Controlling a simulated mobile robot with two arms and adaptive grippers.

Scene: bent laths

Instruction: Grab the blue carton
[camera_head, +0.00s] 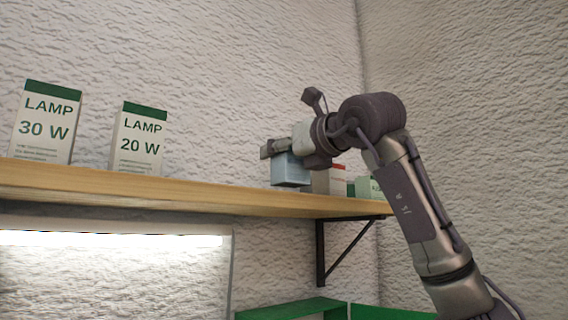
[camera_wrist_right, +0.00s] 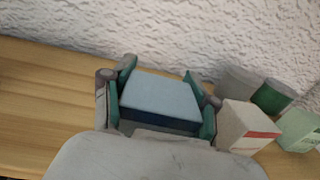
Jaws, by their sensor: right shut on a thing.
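The blue carton (camera_head: 290,170) is at the right part of the wooden shelf in the head view, partly hidden by my right gripper (camera_head: 272,150). In the right wrist view the carton (camera_wrist_right: 158,97) shows its pale blue top and a darker blue side. My right gripper (camera_wrist_right: 160,92) has its fingers on two opposite sides of the carton and is shut on it. In the head view the carton's lower edge is close to the shelf board; I cannot tell whether it touches. My left gripper is not in view.
The wooden shelf (camera_head: 215,196) also holds two lamp boxes, 30 W (camera_head: 45,125) and 20 W (camera_head: 138,138), at the left.

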